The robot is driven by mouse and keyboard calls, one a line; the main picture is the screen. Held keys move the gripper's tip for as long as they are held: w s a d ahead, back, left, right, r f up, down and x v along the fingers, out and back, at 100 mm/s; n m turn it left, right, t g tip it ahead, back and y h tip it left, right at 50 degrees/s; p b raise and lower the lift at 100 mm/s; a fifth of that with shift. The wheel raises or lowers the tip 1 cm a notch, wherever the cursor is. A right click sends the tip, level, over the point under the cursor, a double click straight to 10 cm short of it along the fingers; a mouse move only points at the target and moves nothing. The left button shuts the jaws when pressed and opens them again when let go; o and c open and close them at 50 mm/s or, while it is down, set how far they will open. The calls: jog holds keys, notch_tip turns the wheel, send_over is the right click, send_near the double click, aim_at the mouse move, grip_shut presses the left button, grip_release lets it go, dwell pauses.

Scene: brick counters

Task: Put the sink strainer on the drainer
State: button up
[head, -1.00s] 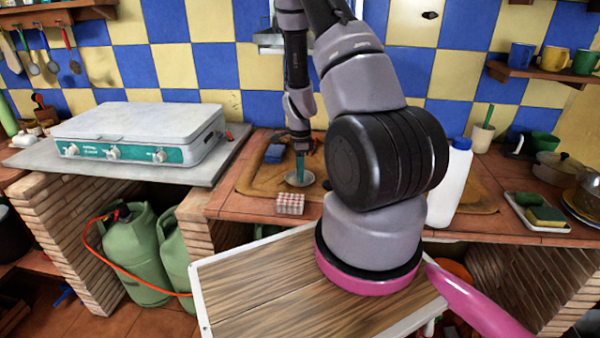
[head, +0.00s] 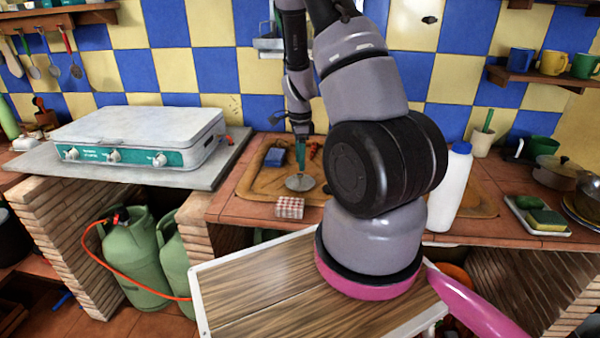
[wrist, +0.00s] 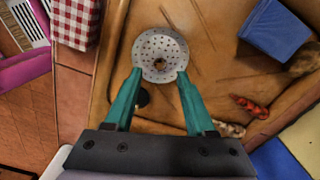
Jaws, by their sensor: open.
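The sink strainer (wrist: 160,50), a round grey perforated metal disc with a dark centre, lies in the brown sink basin (head: 248,183). In the head view, my gripper (head: 300,165) points down over the strainer. A dark round spot (wrist: 143,97) shows between the fingers; I cannot tell if it is the drainer. Whatever is under the strainer is hidden.
A blue object (head: 274,157) lies in the basin at the back left. Red and patterned items (wrist: 250,106) lie to the side. A white bottle (head: 450,188) stands right of my arm.

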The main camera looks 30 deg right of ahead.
notch_tip(320, 180, up, 6)
notch_tip(320, 180, up, 18)
jog(key=n+t+y, duration=0.2)
jog(key=n+t, duration=0.1)
jog(key=n, duration=0.4)
send_over(300, 174)
jog(key=s+a, duration=0.4)
jog(key=a, duration=0.4)
jog(key=s+a+r+n+t, duration=0.4)
jog(key=s+r+n, duration=0.6)
jog(key=s+r, duration=0.3)
jog(key=shift+s+a+r, duration=0.2)
jog(key=shift+s+a, duration=0.3)
jog(key=shift+s, duration=0.65)
